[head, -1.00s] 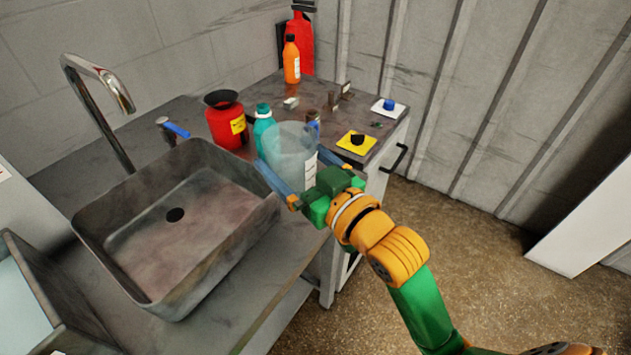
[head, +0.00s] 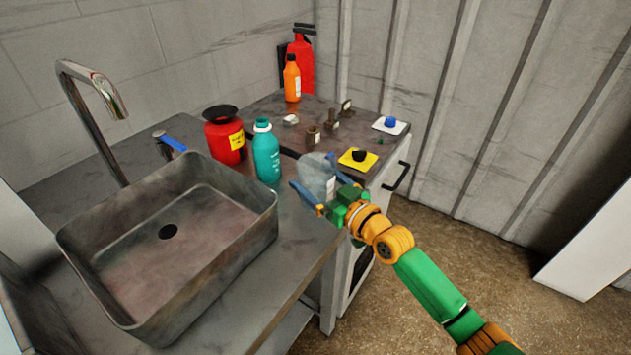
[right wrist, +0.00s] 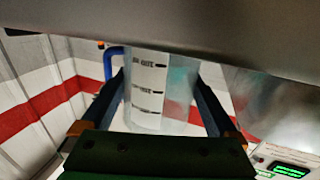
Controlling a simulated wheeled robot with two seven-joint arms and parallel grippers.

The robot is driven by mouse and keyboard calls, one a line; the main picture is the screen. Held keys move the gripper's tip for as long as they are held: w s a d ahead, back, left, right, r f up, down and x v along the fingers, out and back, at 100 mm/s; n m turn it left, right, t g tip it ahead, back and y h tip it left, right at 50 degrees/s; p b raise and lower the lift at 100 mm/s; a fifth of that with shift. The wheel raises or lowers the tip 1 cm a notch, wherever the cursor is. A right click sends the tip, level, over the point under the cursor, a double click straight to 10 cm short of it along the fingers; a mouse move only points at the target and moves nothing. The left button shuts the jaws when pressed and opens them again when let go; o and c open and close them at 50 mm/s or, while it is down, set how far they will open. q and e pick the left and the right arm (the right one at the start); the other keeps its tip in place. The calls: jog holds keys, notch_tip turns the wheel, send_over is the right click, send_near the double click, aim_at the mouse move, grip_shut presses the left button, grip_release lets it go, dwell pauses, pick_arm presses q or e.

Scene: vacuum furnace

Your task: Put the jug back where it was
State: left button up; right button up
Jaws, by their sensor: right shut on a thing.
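My left gripper is not in view.
The teal bottle (head: 266,155) and red container (head: 225,138) stand left of the jug. Small metal pieces (head: 313,136) and a yellow plate with a black knob (head: 358,158) lie behind and right. The sink (head: 95,285) is at left. Bare counter (head: 290,235) lies in front.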

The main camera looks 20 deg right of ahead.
jog(key=o, duration=1.2)
jog(key=shift+c, duration=0.2)
jog(key=shift+r, duration=0.1)
jog(key=v, duration=1.2)
jog(key=shift+a, duration=0.1)
